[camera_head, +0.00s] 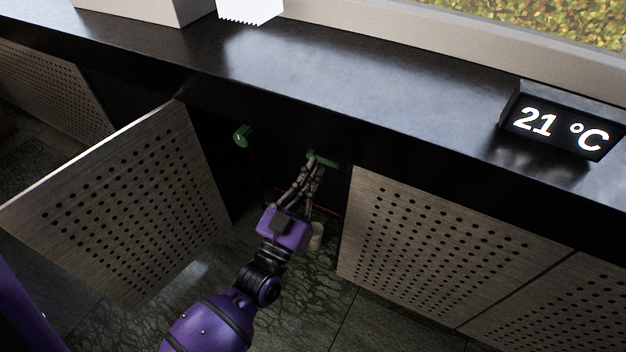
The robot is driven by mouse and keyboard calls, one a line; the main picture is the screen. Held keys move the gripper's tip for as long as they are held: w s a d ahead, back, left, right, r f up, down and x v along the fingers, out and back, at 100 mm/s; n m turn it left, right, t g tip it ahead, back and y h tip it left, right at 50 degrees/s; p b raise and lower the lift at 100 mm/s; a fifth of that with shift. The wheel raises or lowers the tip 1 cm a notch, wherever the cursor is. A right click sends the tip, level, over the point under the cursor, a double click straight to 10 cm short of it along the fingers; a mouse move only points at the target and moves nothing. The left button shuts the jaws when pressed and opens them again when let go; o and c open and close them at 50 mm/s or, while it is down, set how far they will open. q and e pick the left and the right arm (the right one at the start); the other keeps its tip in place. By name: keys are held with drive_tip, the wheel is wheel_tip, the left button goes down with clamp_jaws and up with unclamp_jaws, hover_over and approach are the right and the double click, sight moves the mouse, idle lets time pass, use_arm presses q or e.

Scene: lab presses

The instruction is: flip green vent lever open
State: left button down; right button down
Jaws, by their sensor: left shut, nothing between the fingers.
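A green lever (321,159) shows inside the dark opening under the black counter. A second green part, with a rounded end (241,135), sits further left in the same opening. I cannot tell from this view which of them is the vent lever. My left gripper (313,162) reaches into the opening with its fingers shut and nothing held. Its fingertips are at the right green lever and cover part of it. Whether they touch it is hard to tell. My right gripper is not in view.
A perforated door panel (130,205) stands open left of the gripper. More perforated panels (450,250) close the front to the right. A small pale cylinder (316,236) is beside my gripper, low down. A 21 °C display (560,125) stands on the counter (400,110).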

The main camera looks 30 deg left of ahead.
sight(328, 163)
use_arm(q)
drive_tip(key=w+b, duration=0.1)
drive_tip(key=w, duration=0.1)
drive_tip(key=w+f+b, duration=0.1)
drive_tip(key=w, duration=0.1)
drive_tip(key=w+b, duration=0.1)
drive_tip(key=w, duration=0.1)
drive_tip(key=shift+w+d+f, duration=0.1)
drive_tip(key=shift+w+f, duration=0.1)
drive_tip(key=shift+f, duration=0.15)
drive_tip(key=shift+d+f+m, duration=0.2)
drive_tip(key=shift+f+m, duration=0.05)
drive_tip(key=shift+m, duration=0.35)
